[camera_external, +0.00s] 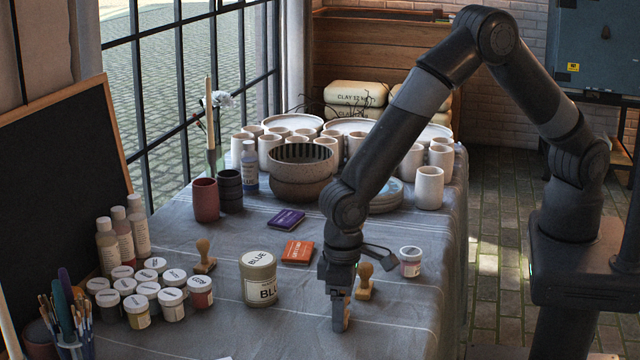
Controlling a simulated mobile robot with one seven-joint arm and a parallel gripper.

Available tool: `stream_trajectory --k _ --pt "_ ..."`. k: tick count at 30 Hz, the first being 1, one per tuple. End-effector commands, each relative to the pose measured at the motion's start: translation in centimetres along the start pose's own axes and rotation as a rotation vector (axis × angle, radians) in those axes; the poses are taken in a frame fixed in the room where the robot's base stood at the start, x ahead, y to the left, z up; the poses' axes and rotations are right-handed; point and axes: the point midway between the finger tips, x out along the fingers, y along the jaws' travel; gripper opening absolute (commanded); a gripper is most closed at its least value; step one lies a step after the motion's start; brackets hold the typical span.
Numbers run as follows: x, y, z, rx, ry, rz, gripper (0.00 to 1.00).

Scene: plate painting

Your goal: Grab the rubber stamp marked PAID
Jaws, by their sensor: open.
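Two wooden-handled stamps stand on the cloth-covered table (400,325). One stamp (364,285) is just right of my gripper; the other stamp (204,256) is farther left, near the paint jars. No marking can be read on either, so I cannot tell which says PAID. My gripper (341,314) points down, low over the table near its front, beside the right stamp. It is open, with nothing seen between its fingers. The fingers overlap in this view, so the gap is hidden.
A large BLUE jar (258,279) stands left of my gripper. A small white-lidded jar (411,262) stands at right. Several lidded jars (150,292) crowd the left.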

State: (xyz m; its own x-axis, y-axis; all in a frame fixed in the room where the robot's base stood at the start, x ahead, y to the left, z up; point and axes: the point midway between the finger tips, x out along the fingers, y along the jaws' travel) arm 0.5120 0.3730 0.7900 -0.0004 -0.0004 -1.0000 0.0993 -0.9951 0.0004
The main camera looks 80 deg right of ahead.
Motion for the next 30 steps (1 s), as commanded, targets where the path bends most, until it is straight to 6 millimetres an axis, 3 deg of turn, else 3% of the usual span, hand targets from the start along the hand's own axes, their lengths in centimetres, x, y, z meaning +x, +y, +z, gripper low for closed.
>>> stream_trajectory --k 3,9,27,30 --pt "1.22 0.05 -0.05 0.001 0.0 0.0 0.76" --pt "1.24 0.03 -0.07 0.0 0.001 -0.001 0.76" --pt "1.22 0.03 -0.06 0.0 0.001 0.0 0.28" --pt "1.21 0.04 -0.06 0.0 0.001 0.0 0.28"
